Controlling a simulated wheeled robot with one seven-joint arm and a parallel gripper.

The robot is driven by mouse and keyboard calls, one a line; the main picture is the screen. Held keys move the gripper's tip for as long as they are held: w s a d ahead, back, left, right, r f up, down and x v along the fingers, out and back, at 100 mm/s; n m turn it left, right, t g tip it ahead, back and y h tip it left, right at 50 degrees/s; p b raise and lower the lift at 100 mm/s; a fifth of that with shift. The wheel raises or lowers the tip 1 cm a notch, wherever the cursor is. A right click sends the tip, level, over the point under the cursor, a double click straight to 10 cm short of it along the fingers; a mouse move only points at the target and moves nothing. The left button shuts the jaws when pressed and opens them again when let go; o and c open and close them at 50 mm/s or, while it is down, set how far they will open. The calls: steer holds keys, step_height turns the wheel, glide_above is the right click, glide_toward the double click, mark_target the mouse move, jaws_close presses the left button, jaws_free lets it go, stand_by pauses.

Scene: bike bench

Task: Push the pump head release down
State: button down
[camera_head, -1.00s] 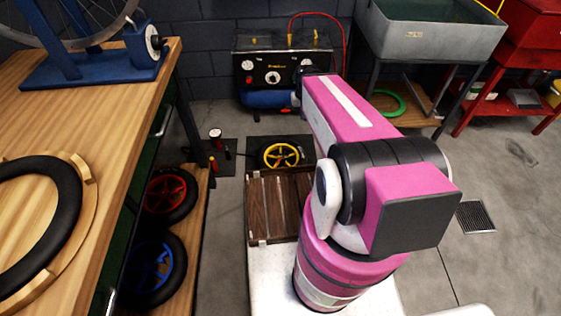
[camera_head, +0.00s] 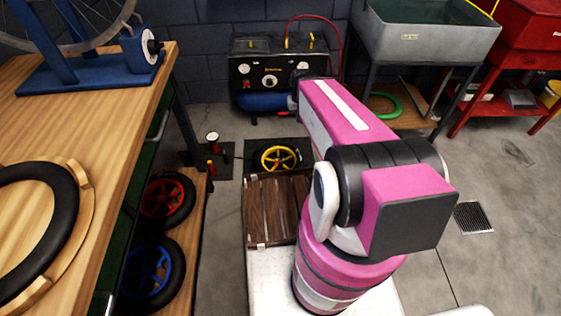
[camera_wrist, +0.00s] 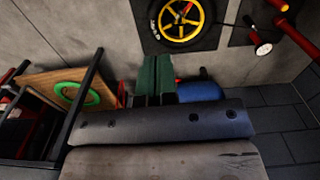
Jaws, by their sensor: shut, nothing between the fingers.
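A floor pump with a round white gauge (camera_head: 213,136) and red parts stands on a dark mat left of centre in the head view. In the wrist view its gauge (camera_wrist: 263,49) and a red tube (camera_wrist: 299,36) show at the upper right. A small wheel with yellow spokes (camera_head: 279,158) lies on a dark mat beside it. The wheel also shows at the top of the wrist view (camera_wrist: 181,19). I cannot make out the pump head release. My gripper (camera_wrist: 154,64) has green fingers, shut and empty, apart from the wheel. The head view does not show the fingers.
A black compressor with a blue tank (camera_head: 270,78) stands against the wall. A wooden workbench (camera_head: 100,125) is at left, with small wheels on its lower shelf. A grey sink (camera_head: 430,40) and red stand (camera_head: 525,45) are at right.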

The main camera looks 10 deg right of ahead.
steer(key=w+a+f+m, duration=0.1)
steer(key=w+f+m, duration=0.3)
steer(key=w+f, duration=0.4)
steer(key=w+a+f+m, duration=0.2)
steer(key=w+f+m, duration=0.3)
steer(key=f, duration=1.7)
steer(key=w, duration=0.3)
steer(key=shift+a+f+g+y, duration=0.2)
steer(key=shift+f+g+y, duration=0.15)
steer(key=shift+g+y, duration=0.05)
steer(key=shift+f, duration=0.15)
